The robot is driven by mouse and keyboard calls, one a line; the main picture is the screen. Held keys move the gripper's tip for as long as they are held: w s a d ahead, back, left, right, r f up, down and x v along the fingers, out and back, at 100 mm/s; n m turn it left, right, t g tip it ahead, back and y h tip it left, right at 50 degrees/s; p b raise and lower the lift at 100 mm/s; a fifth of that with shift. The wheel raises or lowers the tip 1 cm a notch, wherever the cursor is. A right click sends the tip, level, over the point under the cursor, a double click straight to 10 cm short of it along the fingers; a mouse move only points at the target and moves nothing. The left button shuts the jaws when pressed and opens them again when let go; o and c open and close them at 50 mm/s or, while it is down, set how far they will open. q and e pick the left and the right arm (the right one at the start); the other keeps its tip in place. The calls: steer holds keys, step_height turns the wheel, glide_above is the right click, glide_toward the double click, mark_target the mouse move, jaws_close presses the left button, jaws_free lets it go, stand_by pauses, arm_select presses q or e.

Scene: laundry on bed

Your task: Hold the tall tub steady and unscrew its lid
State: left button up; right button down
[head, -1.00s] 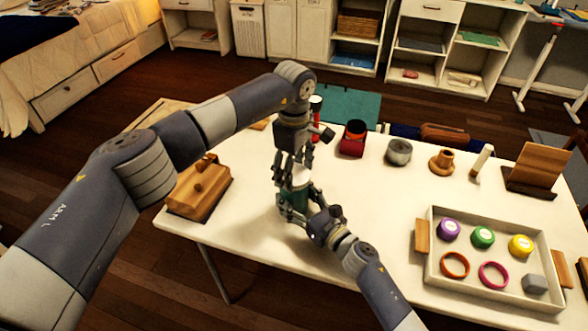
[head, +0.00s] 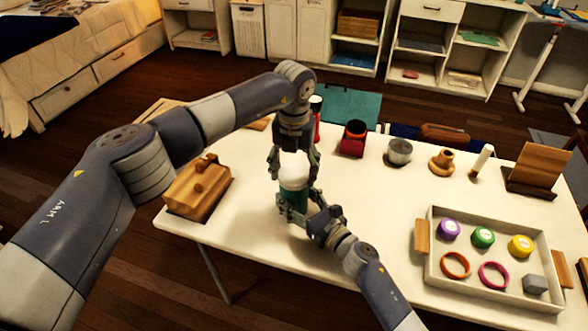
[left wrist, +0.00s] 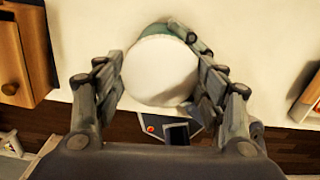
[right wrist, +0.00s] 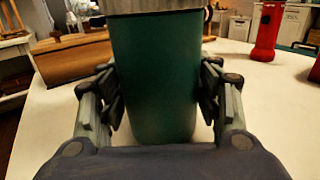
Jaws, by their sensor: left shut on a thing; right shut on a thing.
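The tall tub is a dark green cylinder (head: 293,199) standing upright near the front left of the white table; its side fills the middle of the right wrist view (right wrist: 157,80). Its white round lid (head: 295,172) is on top and shows from above in the left wrist view (left wrist: 160,72). My left gripper (head: 294,165) comes down from above and is shut on the lid, one finger on each side. My right gripper (head: 296,203) is shut around the tub's body from the front right, below the lid. The fingers partly hide the tub in the head view.
A wooden box with a knob (head: 198,190) stands left of the tub. A red flashlight (head: 317,122) and a red cup (head: 354,140) are behind it. A grey tin (head: 398,152) stands farther right. A tray (head: 430,270) with lids and rings lies at right. The table between is clear.

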mark_target(294, 174)
arm_select(q)
steer(key=n, duration=0.3)
steer(key=shift+n, duration=0.4)
steer(key=n, duration=0.4)
steer(key=shift+r, duration=0.2)
steer(key=shift+r, duration=0.9)
steer(key=shift+r, duration=2)
arm_select(e)
steer(key=shift+c, duration=2.2)
jaws_free()
